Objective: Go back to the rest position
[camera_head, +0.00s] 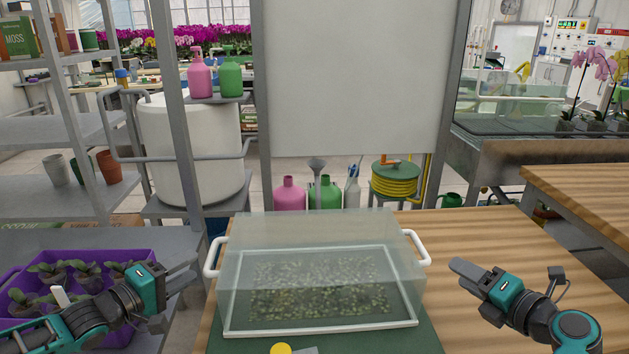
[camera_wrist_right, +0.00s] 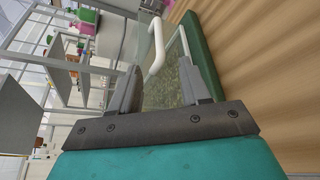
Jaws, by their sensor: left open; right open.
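My left gripper (camera_head: 184,277) is open and empty, left of the clear box and over the side of the purple crate. My right gripper (camera_head: 468,274) is open and empty, above the wooden table, right of the clear box. In the right wrist view the two fingers of my right gripper (camera_wrist_right: 165,90) stand apart with nothing held between them. The clear box (camera_head: 320,235) has white side handles and stands on a green mat (camera_head: 425,335); small green plants show inside it. Its right handle (camera_head: 417,247) is apart from my right gripper.
A purple crate (camera_head: 130,256) with potted seedlings is at the lower left. A yellow round thing (camera_head: 281,349) lies at the mat's front edge. The wooden table (camera_head: 480,232) is bare at the right. A grey shelf (camera_head: 50,130) stands at the left and a white panel (camera_head: 360,75) behind.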

